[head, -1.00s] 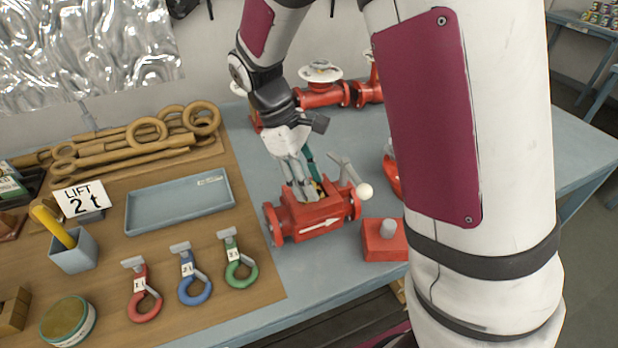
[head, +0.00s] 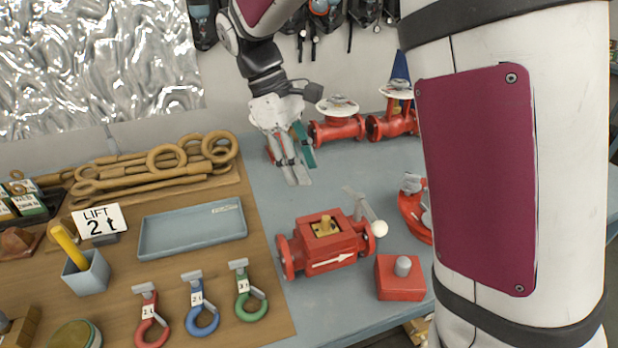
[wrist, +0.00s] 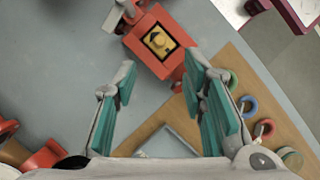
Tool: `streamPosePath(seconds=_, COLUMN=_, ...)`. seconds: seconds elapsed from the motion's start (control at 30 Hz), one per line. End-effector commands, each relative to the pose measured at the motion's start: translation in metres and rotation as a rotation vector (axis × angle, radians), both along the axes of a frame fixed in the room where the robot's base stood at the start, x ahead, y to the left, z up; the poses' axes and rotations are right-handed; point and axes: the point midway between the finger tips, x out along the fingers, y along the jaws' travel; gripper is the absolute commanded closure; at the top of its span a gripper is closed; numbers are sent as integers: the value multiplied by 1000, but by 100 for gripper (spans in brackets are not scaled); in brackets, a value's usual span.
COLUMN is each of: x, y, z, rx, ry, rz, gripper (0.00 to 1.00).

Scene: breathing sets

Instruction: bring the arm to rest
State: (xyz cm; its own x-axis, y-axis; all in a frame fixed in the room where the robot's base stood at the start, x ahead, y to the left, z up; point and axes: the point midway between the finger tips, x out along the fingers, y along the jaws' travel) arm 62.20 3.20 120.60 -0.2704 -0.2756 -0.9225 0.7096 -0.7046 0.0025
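My gripper (head: 299,176) hangs above the blue-grey table, behind and a little left of a red valve body (head: 345,256) with a white arrow. In the wrist view its two teal-padded fingers (wrist: 160,75) stand apart with nothing held between them. The valve body (wrist: 142,35) lies beyond the fingertips there, apart from them. A brass-coloured piece (head: 325,227) sits in the square opening on top of the valve. A lever with a white ball end (head: 379,228) stands at its right side.
More red valves (head: 338,130) stand at the back. A red block (head: 400,284) sits front right.

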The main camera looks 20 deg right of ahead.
Motion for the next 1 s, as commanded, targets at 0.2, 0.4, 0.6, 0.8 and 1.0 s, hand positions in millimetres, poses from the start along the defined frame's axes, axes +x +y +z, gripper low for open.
streamPosePath(seconds=0.2, x=1, y=1, z=3, rx=0, ry=0, rz=0, gripper=62)
streamPosePath(seconds=0.4, x=1, y=1, z=2, rx=0, ry=0, rz=0, gripper=62)
streamPosePath(seconds=0.6, x=-2, y=-1, z=6, rx=5, ry=-16, rz=-11, gripper=62)
streamPosePath(seconds=0.8, x=-32, y=-11, z=33, rx=54, ry=-149, rz=-115, gripper=62)
streamPosePath(seconds=1.0, x=-71, y=-21, z=56, rx=119, ry=-321, rz=-259, gripper=62)
